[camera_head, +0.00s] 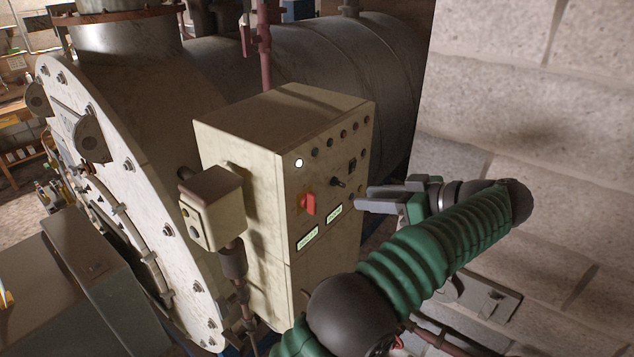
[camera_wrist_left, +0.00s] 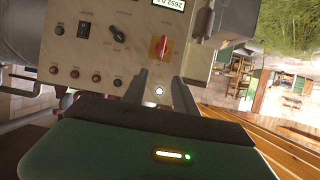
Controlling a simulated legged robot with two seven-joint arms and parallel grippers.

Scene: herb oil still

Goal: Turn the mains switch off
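A red switch handle (camera_head: 308,204), apparently the mains switch, is on the front of a cream control cabinet (camera_head: 283,109). In the left wrist view the red handle (camera_wrist_left: 161,47) stands roughly upright on a yellowish plate; its label cannot be read. My left gripper (camera_head: 361,199) is beside the cabinet's right edge, to the right of the handle and apart from it. Its two fingers (camera_wrist_left: 160,90) are parted with nothing between them. In the left wrist view a lit white lamp (camera_wrist_left: 159,91) shows through the gap. My right gripper is in neither view.
The panel also has a black selector knob (camera_head: 338,183), two lit displays (camera_head: 307,239) and a row of small round knobs or lamps (camera_head: 330,141). A junction box (camera_head: 212,208) projects left of the cabinet. A block wall (camera_head: 545,110) stands close on the right.

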